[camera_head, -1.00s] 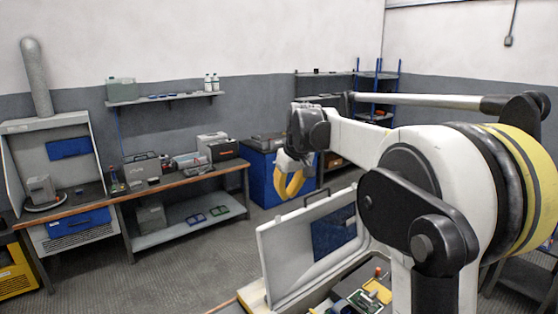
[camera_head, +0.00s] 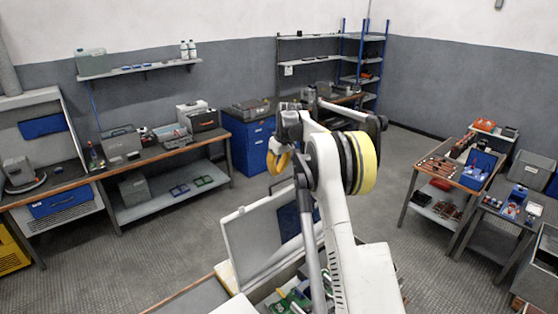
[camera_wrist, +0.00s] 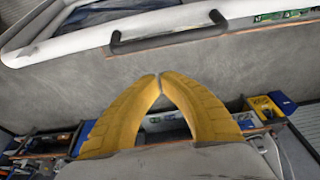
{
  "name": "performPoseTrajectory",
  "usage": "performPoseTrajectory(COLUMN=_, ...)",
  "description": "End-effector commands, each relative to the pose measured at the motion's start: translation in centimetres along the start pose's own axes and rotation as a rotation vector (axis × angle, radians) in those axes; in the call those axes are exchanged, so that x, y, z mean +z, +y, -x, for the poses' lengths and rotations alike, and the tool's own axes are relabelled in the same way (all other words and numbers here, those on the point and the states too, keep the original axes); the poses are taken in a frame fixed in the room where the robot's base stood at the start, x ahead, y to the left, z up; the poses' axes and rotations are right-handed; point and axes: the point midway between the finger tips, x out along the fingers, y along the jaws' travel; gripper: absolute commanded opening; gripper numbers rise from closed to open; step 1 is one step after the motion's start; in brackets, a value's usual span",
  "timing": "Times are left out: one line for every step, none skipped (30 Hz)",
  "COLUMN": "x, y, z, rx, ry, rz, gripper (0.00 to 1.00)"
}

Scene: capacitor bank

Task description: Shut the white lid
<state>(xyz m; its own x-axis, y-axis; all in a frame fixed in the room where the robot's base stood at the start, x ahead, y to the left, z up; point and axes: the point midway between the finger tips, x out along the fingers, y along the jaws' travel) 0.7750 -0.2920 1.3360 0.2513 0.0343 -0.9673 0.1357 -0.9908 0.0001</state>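The white lid (camera_head: 247,250) stands open, tilted up from its case, at the bottom middle of the head view. A dark blue panel (camera_head: 288,222) shows on its inside. My arm covers the lid's right part. My gripper (camera_head: 279,168), with yellow fingers, is above and beyond the lid, apart from it. In the wrist view, the fingertips of my gripper (camera_wrist: 159,76) meet with nothing between them. The lid's pale rim (camera_wrist: 75,45) and a black handle (camera_wrist: 200,36) show beyond the fingertips.
The open case holds green boards (camera_head: 290,300), partly hidden by my arm. A long workbench (camera_head: 150,165) runs along the left wall. A blue cabinet (camera_head: 248,145) stands behind my gripper. Two laden tables (camera_head: 440,190) (camera_head: 505,225) stand at right. Open floor lies between them and the case.

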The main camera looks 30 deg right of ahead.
Motion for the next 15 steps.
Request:
performPoseTrajectory(x=-0.1, y=0.0, z=-0.9, rx=0.0, ry=0.0, rz=0.001, gripper=0.0)
performPoseTrajectory(x=-0.1, y=0.0, z=-1.5, rx=0.0, ry=0.0, rz=0.001, gripper=0.0)
performPoseTrajectory(x=0.1, y=0.0, z=-1.8, rx=0.0, ry=0.0, rz=0.0, gripper=0.0)
performPoseTrajectory(x=0.7, y=0.0, z=-1.0, rx=0.001, ry=0.0, rz=-0.001, gripper=0.0)
performPoseTrajectory(x=1.1, y=0.0, z=-0.7, rx=0.0, ry=0.0, rz=-0.001, gripper=0.0)
performPoseTrajectory(x=1.5, y=0.0, z=-0.3, rx=0.0, ry=0.0, rz=0.0, gripper=0.0)
performPoseTrajectory(x=1.8, y=-0.1, z=-0.1, rx=0.0, ry=0.0, rz=0.0, gripper=0.0)
performPoseTrajectory(x=2.1, y=-0.1, z=0.1, rx=0.0, ry=0.0, rz=0.0, gripper=0.0)
performPoseTrajectory(x=2.4, y=-0.1, z=0.3, rx=0.0, ry=0.0, rz=0.0, gripper=0.0)
performPoseTrajectory(x=2.5, y=-0.1, z=0.4, rx=0.0, ry=0.0, rz=0.0, gripper=0.0)
performPoseTrajectory(x=2.7, y=-0.1, z=0.5, rx=0.0, ry=0.0, rz=0.0, gripper=0.0)
performPoseTrajectory(x=2.9, y=-0.1, z=0.6, rx=0.0, ry=0.0, rz=0.0, gripper=0.0)
performPoseTrajectory(x=3.0, y=-0.1, z=0.7, rx=0.0, ry=0.0, rz=0.0, gripper=0.0)
performPoseTrajectory(x=3.0, y=-0.1, z=0.7, rx=0.0, ry=0.0, rz=0.0, gripper=0.0)
performPoseTrajectory(x=3.1, y=-0.1, z=0.7, rx=0.0, ry=0.0, rz=0.0, gripper=0.0)
